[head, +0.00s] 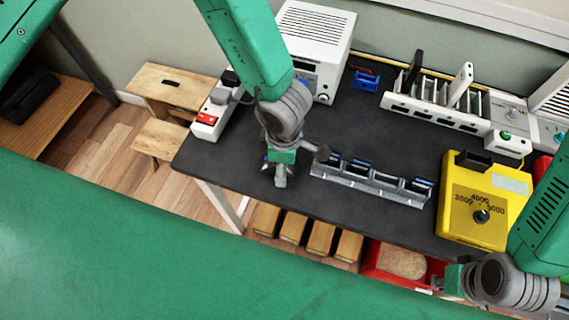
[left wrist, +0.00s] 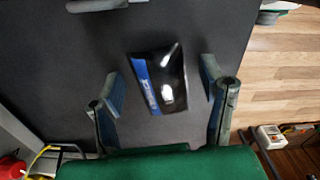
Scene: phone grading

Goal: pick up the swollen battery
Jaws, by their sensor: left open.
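The swollen battery (left wrist: 165,80) is a black, shiny, puffed pouch with a blue label strip along its left side. It lies on the dark table mat between the two spread fingers of my left gripper (left wrist: 160,78), apart from both. In the head view my left gripper (head: 281,172) hangs over the left part of the table, and I cannot make out this battery there. My right gripper (head: 445,280) is low at the right, near the table's front edge; its fingers are too small to judge.
A grey rack (head: 370,184) with blue-marked slots stands right of my left gripper. A yellow dial box (head: 485,203) stands at the right. A white machine (head: 315,50), a blue stand (head: 366,80) and a slotted white rack (head: 437,112) line the back. Clear dark mat lies between.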

